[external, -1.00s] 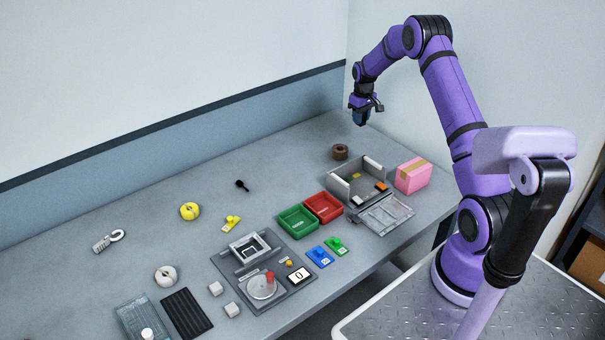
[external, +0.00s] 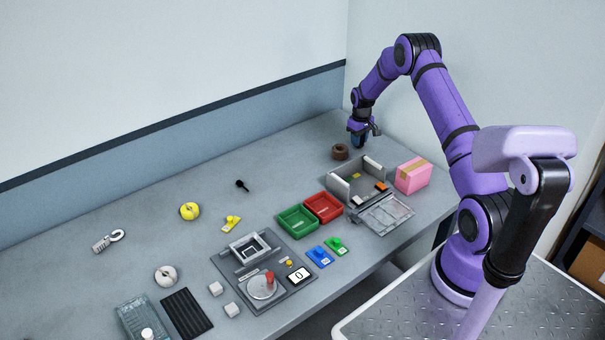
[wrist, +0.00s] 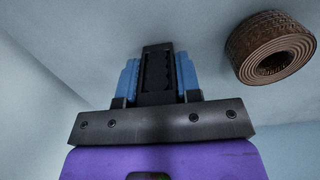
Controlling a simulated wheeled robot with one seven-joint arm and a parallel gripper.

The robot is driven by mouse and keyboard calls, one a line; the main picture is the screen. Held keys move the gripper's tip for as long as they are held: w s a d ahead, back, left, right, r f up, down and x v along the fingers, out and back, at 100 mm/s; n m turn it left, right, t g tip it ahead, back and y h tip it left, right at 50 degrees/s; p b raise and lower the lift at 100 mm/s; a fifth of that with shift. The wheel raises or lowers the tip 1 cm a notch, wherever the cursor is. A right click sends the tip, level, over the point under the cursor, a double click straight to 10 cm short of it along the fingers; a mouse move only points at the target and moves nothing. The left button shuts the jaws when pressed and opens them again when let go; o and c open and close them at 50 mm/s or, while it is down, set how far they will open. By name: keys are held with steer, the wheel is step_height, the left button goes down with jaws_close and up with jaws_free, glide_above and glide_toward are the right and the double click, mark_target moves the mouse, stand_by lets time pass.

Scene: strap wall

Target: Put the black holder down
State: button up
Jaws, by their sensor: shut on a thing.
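The holder is a dark, narrow block pointing away from the wrist. In the external view it is hard to make out between the fingers. I cannot tell whether its lower end touches the table.
A brown roll (external: 340,152) lies close by; it also shows in the wrist view (wrist: 275,47). A grey open box (external: 343,187) and a pink box (external: 412,175) stand nearer. Red (external: 323,207) and green (external: 297,221) trays lie further left. The table's back strip is mostly clear.

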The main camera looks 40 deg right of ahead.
steer(key=o, duration=1)
steer(key=shift+f, duration=0.1)
step_height(320, 180, up, 12)
steer(key=shift+r, duration=0.1)
steer(key=s+a+r+t, duration=0.1)
steer(key=s+a+r, duration=0.45)
steer(key=r, duration=0.35)
steer(key=s+a+r+t, duration=0.1)
steer(key=s+a+r, duration=0.45)
steer(key=r, duration=0.35)
steer(key=s+a+r, duration=0.5)
steer(key=a+r, duration=0.1)
steer(key=r, duration=0.4)
steer(key=s+a+r+t, duration=0.1)
steer(key=s+a, duration=0.2)
steer(key=s, duration=0.7)
steer(key=s+a+r+t, duration=0.1)
steer(key=s+a, duration=0.3)
steer(key=s, duration=0.6)
steer(key=s+a+t, duration=0.1)
steer(key=s+a, duration=0.3)
steer(key=s, duration=0.7)
steer(key=shift+a+r, duration=0.25)
steer(key=shift+r, duration=0.15)
